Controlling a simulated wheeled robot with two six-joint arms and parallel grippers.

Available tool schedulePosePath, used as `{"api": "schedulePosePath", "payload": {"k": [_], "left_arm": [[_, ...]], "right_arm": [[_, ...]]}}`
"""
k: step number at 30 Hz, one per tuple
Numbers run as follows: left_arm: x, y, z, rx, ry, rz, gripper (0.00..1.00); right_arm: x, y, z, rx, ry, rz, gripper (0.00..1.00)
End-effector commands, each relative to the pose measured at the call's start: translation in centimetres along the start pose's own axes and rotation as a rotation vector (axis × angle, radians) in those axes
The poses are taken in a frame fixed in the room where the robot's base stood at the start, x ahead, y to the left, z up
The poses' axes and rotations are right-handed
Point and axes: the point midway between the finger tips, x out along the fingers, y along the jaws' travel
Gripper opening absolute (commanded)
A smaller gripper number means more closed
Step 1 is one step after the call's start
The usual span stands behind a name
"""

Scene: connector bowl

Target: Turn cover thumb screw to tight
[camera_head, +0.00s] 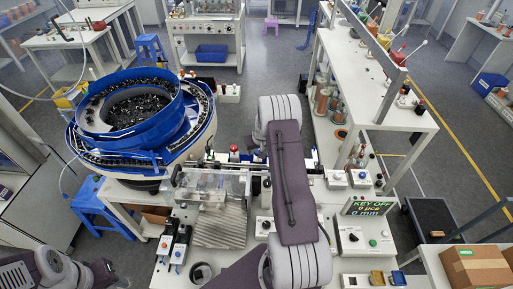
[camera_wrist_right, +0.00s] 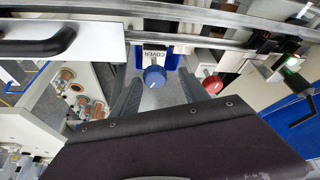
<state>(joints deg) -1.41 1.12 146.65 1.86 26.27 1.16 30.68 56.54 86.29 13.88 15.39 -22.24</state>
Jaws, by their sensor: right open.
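The cover thumb screw (camera_wrist_right: 154,77) is a blue round knob with a white pointer mark, under a label reading COVER, in the right wrist view. My right gripper (camera_wrist_right: 158,95) is open, with one grey finger on each side of the blue knob in the picture. I cannot tell whether either finger touches it. In the head view my right arm covers this part of the machine, and the blue knob is hidden. Only part of my left arm shows at the lower left of the head view; its gripper is out of frame.
A red knob (camera_wrist_right: 212,85) sits close to the right finger. A metal rail (camera_wrist_right: 220,38) runs above the knobs. The blue bowl feeder (camera_head: 170,125) stands left of my right arm. A display (camera_head: 368,207) reading KEY OFF stands to the right.

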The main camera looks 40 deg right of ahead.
Motion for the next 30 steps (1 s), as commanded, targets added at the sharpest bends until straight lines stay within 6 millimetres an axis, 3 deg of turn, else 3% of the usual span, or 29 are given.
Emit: {"api": "schedulePosePath", "payload": {"k": [9, 11, 15, 30], "left_arm": [[-0.15, 0.01, 0.01, 0.000, 0.000, 0.000, 0.47], [-0.15, 0.01, 0.01, 0.000, 0.000, 0.000, 0.47], [-0.15, 0.01, 0.00, 0.000, 0.000, 0.000, 0.47], [-0.48, 0.01, -0.03, 0.000, 0.000, 0.000, 0.47]], "right_arm": [[0.56, 0.01, 0.03, 0.000, 0.000, 0.000, 0.52], [0.55, 0.00, 0.03, -0.001, 0.000, 0.000, 0.38], [0.54, 0.00, 0.02, -0.001, 0.000, 0.000, 0.00], [0.49, -0.20, -0.07, 0.109, 0.002, 0.047, 0.00]]}}
